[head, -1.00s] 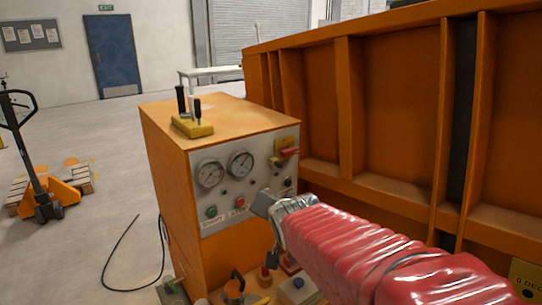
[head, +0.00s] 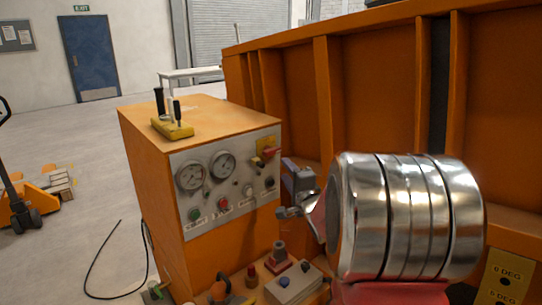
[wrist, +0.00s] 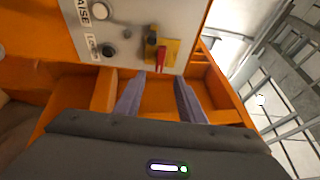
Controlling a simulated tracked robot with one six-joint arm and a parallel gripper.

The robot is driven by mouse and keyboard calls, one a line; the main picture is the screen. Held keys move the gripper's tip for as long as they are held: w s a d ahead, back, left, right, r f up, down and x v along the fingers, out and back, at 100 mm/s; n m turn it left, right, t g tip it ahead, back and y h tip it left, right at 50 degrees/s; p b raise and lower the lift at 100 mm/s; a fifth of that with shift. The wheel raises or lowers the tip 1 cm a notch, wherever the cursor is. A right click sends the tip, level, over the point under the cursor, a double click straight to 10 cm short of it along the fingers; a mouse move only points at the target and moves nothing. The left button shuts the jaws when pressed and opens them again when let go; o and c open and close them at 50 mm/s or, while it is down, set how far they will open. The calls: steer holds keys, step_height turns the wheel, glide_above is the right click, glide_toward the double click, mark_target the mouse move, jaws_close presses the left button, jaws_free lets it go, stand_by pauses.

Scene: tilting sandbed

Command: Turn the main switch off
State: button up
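The main switch, a red handle on a yellow plate, sits at the upper right of the grey control panel in the head view (head: 269,153). In the wrist view the switch (wrist: 161,58) is just beyond my fingertips, roughly in line with the gap between them, with its red handle pointing toward me. My gripper (wrist: 158,88) is open and empty, its two grey fingers apart. In the head view my gripper (head: 288,189) is beside the panel's right edge, below and right of the switch. I see no contact with the switch.
A yellow lever block (head: 172,128) stands on the orange cabinet. The orange ribbed wall (head: 380,90) is close behind my arm. Several small items lie on the low shelf.

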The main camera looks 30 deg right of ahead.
mark_target(273, 154)
steer(key=shift+w, duration=0.1)
steer(key=x, duration=1.3)
steer(key=shift+w, duration=0.3)
steer(key=shift+d+f, duration=0.1)
jaws_close()
